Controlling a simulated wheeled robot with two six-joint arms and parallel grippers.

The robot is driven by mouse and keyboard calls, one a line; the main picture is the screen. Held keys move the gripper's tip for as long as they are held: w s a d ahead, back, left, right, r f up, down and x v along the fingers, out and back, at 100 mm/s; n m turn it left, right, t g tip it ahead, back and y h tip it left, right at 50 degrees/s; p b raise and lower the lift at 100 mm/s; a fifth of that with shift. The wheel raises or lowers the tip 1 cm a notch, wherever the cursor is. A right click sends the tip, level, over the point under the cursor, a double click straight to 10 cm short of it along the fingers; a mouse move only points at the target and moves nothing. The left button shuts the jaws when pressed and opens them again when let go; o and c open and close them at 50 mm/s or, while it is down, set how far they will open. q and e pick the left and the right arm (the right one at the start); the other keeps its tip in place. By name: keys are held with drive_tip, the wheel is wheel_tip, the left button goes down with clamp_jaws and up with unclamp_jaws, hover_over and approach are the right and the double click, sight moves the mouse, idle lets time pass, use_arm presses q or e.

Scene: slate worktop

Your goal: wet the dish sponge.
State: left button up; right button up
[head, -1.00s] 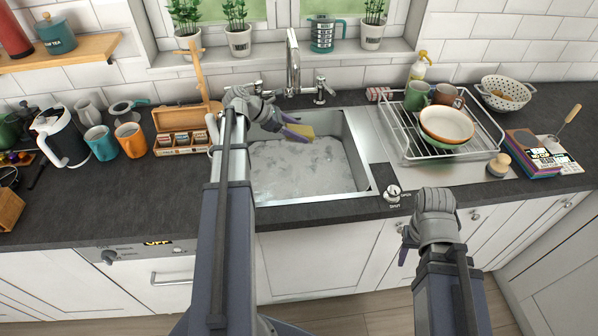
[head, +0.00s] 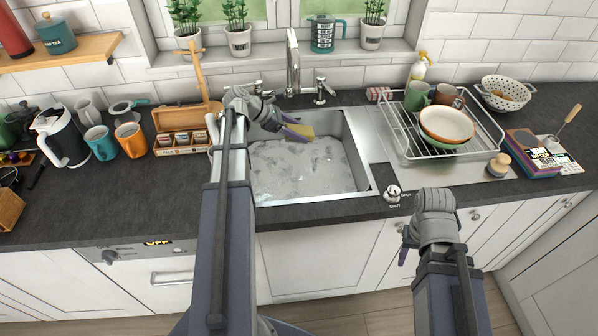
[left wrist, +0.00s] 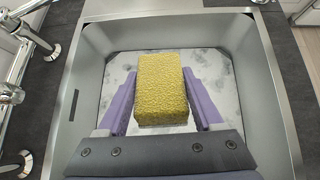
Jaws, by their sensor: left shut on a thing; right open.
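A yellow dish sponge (left wrist: 162,88) is held between the purple fingers of my left gripper (left wrist: 160,105), which is shut on it. In the head view the sponge (head: 299,131) shows at the tip of my left gripper (head: 290,128), over the back of the sink (head: 362,165). Foamy grey-white water (head: 305,168) lies in the sink below. Whether the sponge touches the water I cannot tell. The chrome tap (head: 293,62) stands behind the sink, its spout near the sponge. My right gripper (head: 408,243) is open and empty, low in front of the counter.
A dish rack (head: 402,128) with a bowl (head: 446,124) and mugs stands right of the sink. A wooden tea box (head: 182,150) stands left of the sink, near two mugs and a kettle (head: 62,137). A round drain knob (head: 393,193) sits at the sink's front right.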

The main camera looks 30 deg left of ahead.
idle(0.4)
use_arm(q)
wheel_tip(320, 180, up, 4)
drive_tip(key=p, duration=0.4)
drive_tip(key=shift+d, duration=0.15)
idle(0.8)
